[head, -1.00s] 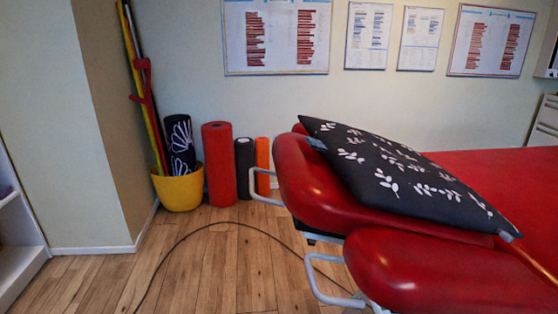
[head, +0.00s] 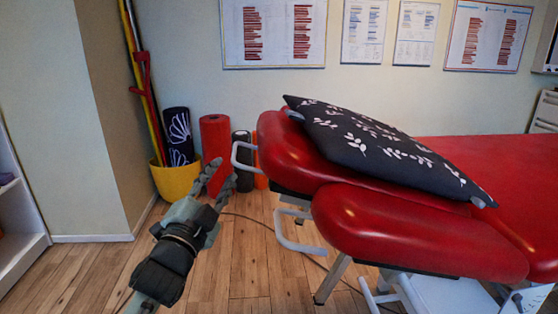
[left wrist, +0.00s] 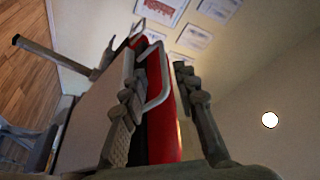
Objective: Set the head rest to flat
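The head rest (head: 290,150) is the red padded end section of the treatment table, at the centre of the head view. Its outer left end stands higher and it slopes down to the right. A dark pillow with white leaf print (head: 375,145) lies on it. A pale metal loop handle (head: 236,150) sticks out from its left end. My left gripper (head: 224,174) is open and empty, close in front of this handle. In the left wrist view the handle (left wrist: 160,85) and red pad edge show between the spread fingers (left wrist: 157,72); contact is not visible. My right gripper is not in view.
A second red pad (head: 420,230) is in front of the head rest, with a lower metal loop (head: 285,238) beneath. A yellow pot (head: 176,182) and several foam rolls (head: 216,150) stand by the wall. A cable crosses the wooden floor (head: 240,265).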

